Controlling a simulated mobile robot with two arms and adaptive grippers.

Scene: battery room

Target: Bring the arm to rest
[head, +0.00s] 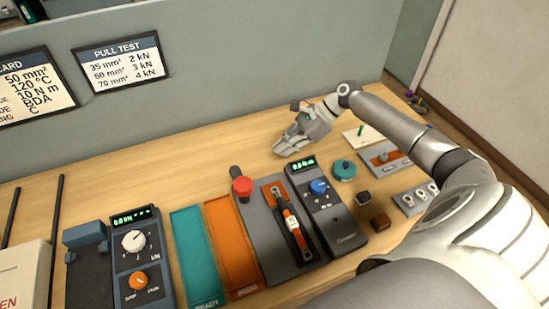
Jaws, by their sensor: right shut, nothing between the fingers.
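My right arm (405,125) comes in from the lower right and reaches across the right side of the bench. My right gripper (284,148) is shut and empty, above the wooden bench top behind the grey device with the blue knob. It is apart from the devices in front of it. My left arm and left gripper are not in view.
A press-like device with a red knob (242,187), a device with a blue knob (319,187), a teal tray (188,222), an orange tray (222,212) and a tester with an orange knob (138,280) line the bench. The bench's back left (130,160) is clear.

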